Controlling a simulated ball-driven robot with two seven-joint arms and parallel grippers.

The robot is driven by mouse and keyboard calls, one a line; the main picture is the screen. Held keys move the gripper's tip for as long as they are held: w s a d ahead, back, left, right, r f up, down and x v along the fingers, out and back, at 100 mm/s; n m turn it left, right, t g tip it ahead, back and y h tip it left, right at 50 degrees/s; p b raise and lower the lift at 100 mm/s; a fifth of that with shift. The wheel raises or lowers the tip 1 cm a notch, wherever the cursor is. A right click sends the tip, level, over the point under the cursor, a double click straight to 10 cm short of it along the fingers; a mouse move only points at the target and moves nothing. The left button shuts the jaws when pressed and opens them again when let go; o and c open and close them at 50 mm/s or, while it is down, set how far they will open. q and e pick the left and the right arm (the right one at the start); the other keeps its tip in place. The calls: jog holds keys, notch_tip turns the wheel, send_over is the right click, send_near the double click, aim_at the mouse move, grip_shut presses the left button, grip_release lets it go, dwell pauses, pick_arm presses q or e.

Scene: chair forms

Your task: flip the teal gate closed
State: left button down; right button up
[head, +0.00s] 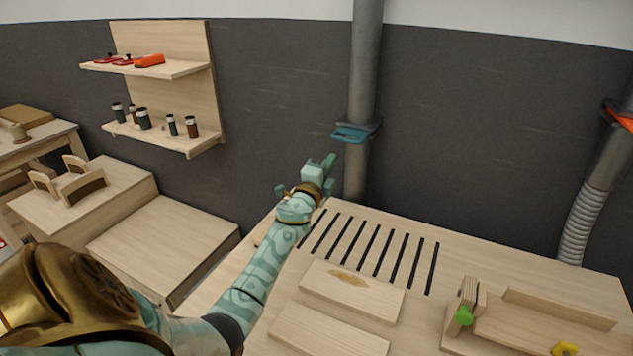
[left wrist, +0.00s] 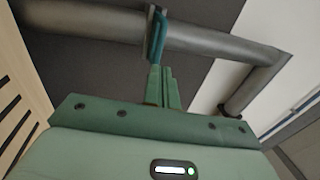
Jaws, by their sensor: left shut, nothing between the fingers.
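The teal gate (head: 350,133) is a flat plate sticking out from the grey vertical pipe (head: 363,60) behind the workbench. My left gripper (head: 327,163) is shut and empty, just below and to the left of the gate in the head view. In the left wrist view the gate (left wrist: 157,35) shows edge-on against the pipe (left wrist: 200,42), right beyond my shut fingertips (left wrist: 160,72). I cannot tell whether the fingertips touch it. My right gripper is in neither view.
The slotted wooden workbench (head: 470,262) holds wooden boards (head: 350,290) and a wooden fixture with a green knob (head: 463,316). A second duct with an orange gate (head: 618,118) stands at the right. A wall shelf (head: 165,70) hangs at the left.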

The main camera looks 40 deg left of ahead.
pick_arm(q)
jog(key=v, duration=0.6)
jog(key=shift+s+f+p, duration=0.2)
jog(key=shift+p, duration=0.1)
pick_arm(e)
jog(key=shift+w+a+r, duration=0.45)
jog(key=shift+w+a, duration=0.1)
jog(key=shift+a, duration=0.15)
pick_arm(q)
jog(key=shift+d, duration=0.1)
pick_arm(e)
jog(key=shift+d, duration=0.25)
